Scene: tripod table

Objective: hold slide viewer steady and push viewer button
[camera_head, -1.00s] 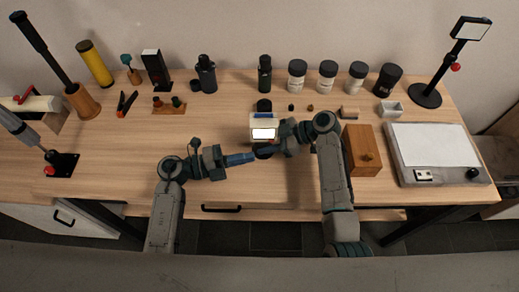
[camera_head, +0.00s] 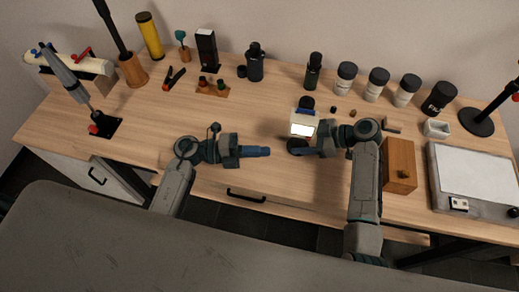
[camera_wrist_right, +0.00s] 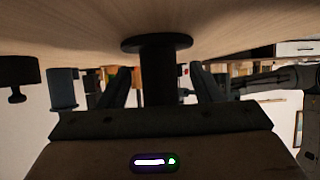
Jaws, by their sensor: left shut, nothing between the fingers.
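The slide viewer (camera_head: 303,124) is a small pale box with a bright lit screen and dark parts behind and below it. It stands upright on the table near the front edge. My right gripper (camera_head: 300,151) is at the viewer's lower front. In the right wrist view, a dark post with a round base (camera_wrist_right: 157,45) lies between the right gripper's fingers (camera_wrist_right: 160,75), with gaps showing on both sides. My left gripper (camera_head: 268,152) is shut and empty, pointing right, a short way left of the viewer and apart from it. I cannot make out the viewer's button.
A wooden box (camera_head: 399,165) stands right of my right arm, with a light panel (camera_head: 476,172) beyond it. Several jars, including one pale jar (camera_head: 345,78), line the back. A clamp (camera_head: 174,78) lies at back left. The table's left middle is clear.

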